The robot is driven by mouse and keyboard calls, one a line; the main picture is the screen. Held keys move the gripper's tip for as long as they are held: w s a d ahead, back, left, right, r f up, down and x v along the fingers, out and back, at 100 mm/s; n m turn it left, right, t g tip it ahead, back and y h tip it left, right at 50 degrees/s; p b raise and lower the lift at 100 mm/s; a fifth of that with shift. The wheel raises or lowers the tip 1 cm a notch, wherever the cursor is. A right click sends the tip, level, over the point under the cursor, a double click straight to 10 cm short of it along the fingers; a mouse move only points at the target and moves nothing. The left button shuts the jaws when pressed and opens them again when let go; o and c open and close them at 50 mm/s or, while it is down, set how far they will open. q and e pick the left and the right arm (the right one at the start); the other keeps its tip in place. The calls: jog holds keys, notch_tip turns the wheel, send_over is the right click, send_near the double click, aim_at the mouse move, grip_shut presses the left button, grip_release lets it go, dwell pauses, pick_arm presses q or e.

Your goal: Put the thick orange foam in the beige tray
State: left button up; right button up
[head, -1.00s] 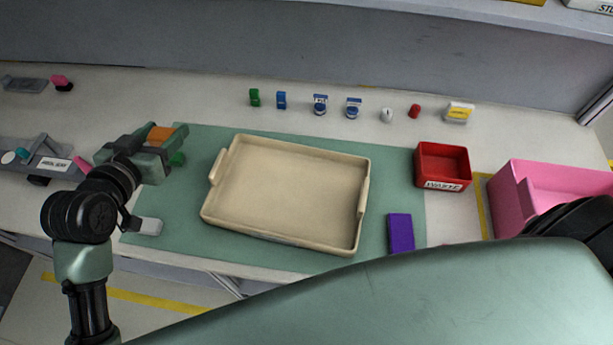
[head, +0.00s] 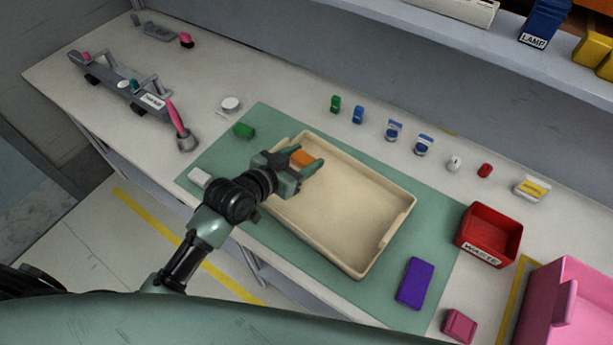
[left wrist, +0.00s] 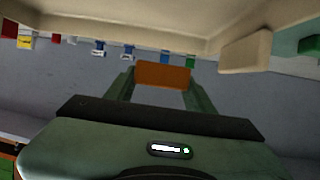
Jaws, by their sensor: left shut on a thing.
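The thick orange foam (head: 302,158) is between the fingers of my left gripper (head: 308,160), which is shut on it. The foam also shows in the left wrist view (left wrist: 162,75), gripped between both fingers. The beige tray (head: 385,245) lies on the green mat, and my left gripper holds the foam over its upper left end. My gripper and wrist hide part of the tray's left side. The tray's visible floor looks empty. My right gripper is not in view.
A purple block (head: 415,282) lies on the mat (head: 445,265) right of the tray. A red waste bin (head: 490,232) and a pink bin (head: 580,310) stand farther right. A green block (head: 244,131) lies left of the tray. Several small items line the back.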

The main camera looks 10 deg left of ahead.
aim_at(304, 183)
pick_arm(q)
notch_tip(304, 183, down, 8)
jog(key=shift+f, duration=0.1)
dwell(0.4)
jog(key=shift+f, duration=0.15)
jog(key=o, duration=1.3)
jog(key=shift+s+r, duration=0.1)
jog(key=shift+r, duration=0.2)
jog(key=b+v, duration=0.1)
jog(key=v, duration=0.9)
jog(key=shift+s+a, duration=0.2)
jog(key=shift+s, duration=0.15)
jog(key=shift+s+a+r, duration=0.2)
jog(key=shift+s+r, duration=0.05)
jog(key=shift+s, duration=0.15)
